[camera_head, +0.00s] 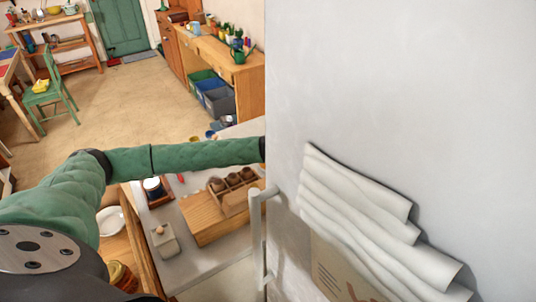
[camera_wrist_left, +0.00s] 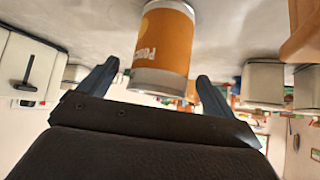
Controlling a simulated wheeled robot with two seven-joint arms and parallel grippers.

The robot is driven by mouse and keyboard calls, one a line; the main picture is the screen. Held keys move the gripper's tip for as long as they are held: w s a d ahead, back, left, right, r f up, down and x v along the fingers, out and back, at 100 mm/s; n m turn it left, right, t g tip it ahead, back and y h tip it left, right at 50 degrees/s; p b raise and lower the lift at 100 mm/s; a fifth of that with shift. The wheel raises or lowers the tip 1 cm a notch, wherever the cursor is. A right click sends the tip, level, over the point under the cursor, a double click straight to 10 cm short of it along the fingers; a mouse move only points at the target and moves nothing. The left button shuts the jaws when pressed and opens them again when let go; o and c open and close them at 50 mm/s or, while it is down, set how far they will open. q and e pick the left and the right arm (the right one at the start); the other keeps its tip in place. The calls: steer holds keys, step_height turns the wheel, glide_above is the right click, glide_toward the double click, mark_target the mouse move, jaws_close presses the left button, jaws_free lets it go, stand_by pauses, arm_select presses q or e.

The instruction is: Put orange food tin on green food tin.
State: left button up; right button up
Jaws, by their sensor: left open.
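The orange food tin (camera_wrist_left: 165,45) has silver rims and pale lettering. It shows in the left wrist view just beyond my left gripper (camera_wrist_left: 156,78). The gripper's two dark fingers are spread, one on each side of the tin's near end, with gaps beside it. In the head view my left arm reaches right, and its gripper is hidden behind a large white panel. I cannot make out the green food tin in either view. My right gripper is not in view.
The white panel (camera_head: 400,80) with a handle (camera_head: 262,235) and hanging papers (camera_head: 375,215) fills the right of the head view. Below my left arm, a counter holds a wooden board (camera_head: 205,220) and a wooden box (camera_head: 240,195) with brown cups.

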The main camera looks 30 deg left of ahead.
arm_select(q)
steer(key=shift+p+x, duration=0.7)
steer(key=shift+x, duration=0.75)
steer(key=shift+r, duration=0.15)
steer(key=c, duration=1.5)
